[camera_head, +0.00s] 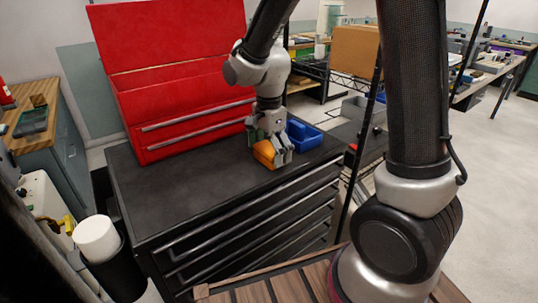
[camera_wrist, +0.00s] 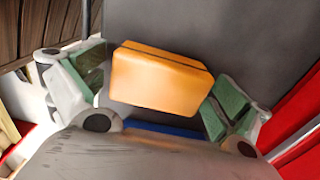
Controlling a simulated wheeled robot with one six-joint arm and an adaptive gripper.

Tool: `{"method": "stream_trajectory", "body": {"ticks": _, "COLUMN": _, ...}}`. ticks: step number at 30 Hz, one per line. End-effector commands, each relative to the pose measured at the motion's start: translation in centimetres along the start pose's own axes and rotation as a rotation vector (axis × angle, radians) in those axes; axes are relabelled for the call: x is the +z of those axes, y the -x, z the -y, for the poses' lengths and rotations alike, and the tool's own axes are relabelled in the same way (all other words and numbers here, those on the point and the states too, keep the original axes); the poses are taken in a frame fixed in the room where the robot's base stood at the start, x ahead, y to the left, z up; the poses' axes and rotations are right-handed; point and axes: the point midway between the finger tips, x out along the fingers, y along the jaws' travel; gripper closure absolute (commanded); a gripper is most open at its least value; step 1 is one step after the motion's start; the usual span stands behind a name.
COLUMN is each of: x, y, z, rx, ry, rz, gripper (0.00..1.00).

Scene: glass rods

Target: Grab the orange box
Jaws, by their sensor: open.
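The orange box (camera_head: 265,154) lies on the black top of the tool cabinet (camera_head: 190,190), near its right part. My gripper (camera_head: 270,147) is down at the box, with one finger on each side of it. In the wrist view the orange box (camera_wrist: 160,78) sits between the two green-padded fingers of my gripper (camera_wrist: 156,90). The fingers are open. A gap shows at the left finger; the right finger is very close to the box, and I cannot tell whether it touches. Part of the box is hidden behind a finger in the head view.
A blue bin (camera_head: 303,134) stands just right of my gripper on the cabinet top. A red tool chest (camera_head: 180,95) with a raised lid stands behind at the left. The front left of the cabinet top is clear. A white roll (camera_head: 97,238) stands beside the cabinet.

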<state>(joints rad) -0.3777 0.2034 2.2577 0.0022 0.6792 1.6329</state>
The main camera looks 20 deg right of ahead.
Motion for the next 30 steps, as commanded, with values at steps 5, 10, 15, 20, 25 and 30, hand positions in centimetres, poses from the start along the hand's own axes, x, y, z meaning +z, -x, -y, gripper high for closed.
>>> {"method": "stream_trajectory", "body": {"ticks": 5, "x": 0.0, "y": 0.0, "z": 0.0, "rx": 0.000, "ry": 0.000, "rz": 0.000, "gripper": 0.13}}
{"method": "stream_trajectory", "body": {"ticks": 10, "x": 0.0, "y": 0.0, "z": 0.0, "rx": 0.000, "ry": 0.000, "rz": 0.000, "gripper": 0.44}}
{"method": "stream_trajectory", "body": {"ticks": 15, "x": 0.0, "y": 0.1, "z": 0.0, "rx": 0.000, "ry": 0.001, "rz": 0.000, "gripper": 0.46}}
{"method": "stream_trajectory", "body": {"ticks": 20, "x": 0.0, "y": 0.4, "z": 0.1, "rx": -0.001, "ry": 0.001, "rz": 0.000, "gripper": 0.46}}
{"method": "stream_trajectory", "body": {"ticks": 25, "x": 0.0, "y": 3.0, "z": 0.1, "rx": -0.006, "ry": 0.000, "rz": 0.000, "gripper": 0.46}}
{"method": "stream_trajectory", "body": {"ticks": 30, "x": 0.0, "y": 6.7, "z": 0.1, "rx": -0.004, "ry": 0.000, "rz": -0.001, "gripper": 0.46}}
